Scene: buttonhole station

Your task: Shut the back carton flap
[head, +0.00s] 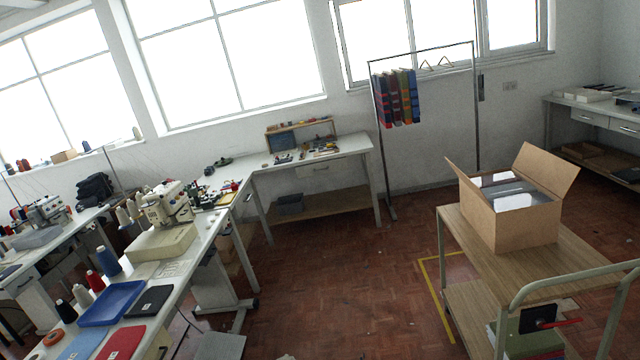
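An open cardboard carton (527,228) stands on the wooden top of a trolley at the right. One wide flap (549,171) stands up at its far right side, tilted outward. A narrower-looking flap (456,173) stands up at the left edge, also tilted outward. I cannot tell for sure which one is the back flap. Dark and white packed items (515,192) show inside the carton. My gripper is not in view.
The trolley (580,262) has a pale green handle (560,279) at the near right and a lower shelf. A rail with coloured cloths (396,97) stands behind. A sewing bench (185,262) fills the left. Brick-red floor (340,270) is clear between.

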